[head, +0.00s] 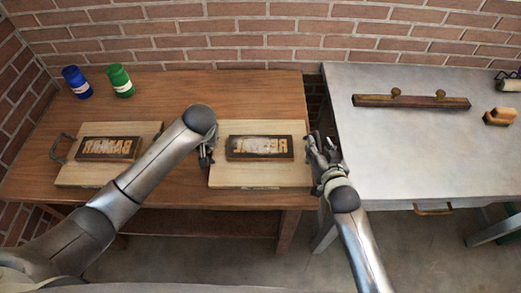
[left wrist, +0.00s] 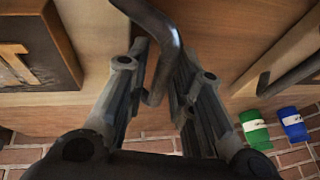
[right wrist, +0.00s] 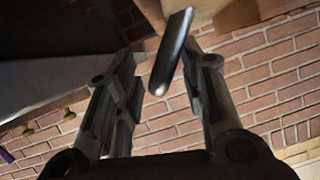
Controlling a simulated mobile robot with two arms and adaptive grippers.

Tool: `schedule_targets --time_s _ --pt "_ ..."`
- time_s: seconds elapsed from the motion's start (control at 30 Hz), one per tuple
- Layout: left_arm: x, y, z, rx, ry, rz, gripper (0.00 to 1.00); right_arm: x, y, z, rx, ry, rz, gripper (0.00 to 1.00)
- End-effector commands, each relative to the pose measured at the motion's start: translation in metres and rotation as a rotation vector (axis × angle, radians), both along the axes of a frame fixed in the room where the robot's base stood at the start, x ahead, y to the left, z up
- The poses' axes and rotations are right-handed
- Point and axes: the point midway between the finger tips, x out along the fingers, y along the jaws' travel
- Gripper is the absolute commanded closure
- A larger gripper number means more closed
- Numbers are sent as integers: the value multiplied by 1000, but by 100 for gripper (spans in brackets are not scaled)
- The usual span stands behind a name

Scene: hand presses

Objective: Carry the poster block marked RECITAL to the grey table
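The dark poster block (head: 259,148), with mirror-reversed letters that fit RECITAL, lies flat on the right pale wooden board (head: 225,178) on the brown table. The grey table (head: 430,155) stands to the right.
A second board (head: 70,178) with a handle bears a block marked BAZAAR in reverse (head: 107,148). A blue jar (head: 77,82) and green jar (head: 120,80) stand behind. The grey table carries a long two-knobbed bar (head: 410,102) and a wooden tool (head: 499,116); its front is clear.

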Motion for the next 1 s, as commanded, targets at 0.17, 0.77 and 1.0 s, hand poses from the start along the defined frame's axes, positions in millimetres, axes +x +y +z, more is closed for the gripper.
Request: schedule_targets --time_s 0.17,0.77,1.0 --pt "0 0 0 0 0 0 77 0 0 0 0 0 0 63" --pt "1 2 0 4 0 3 100 0 -3 -2 -7 3 -2 100" --pt "1 4 0 7 -1 5 100 0 -4 -2 -13 4 -3 100"
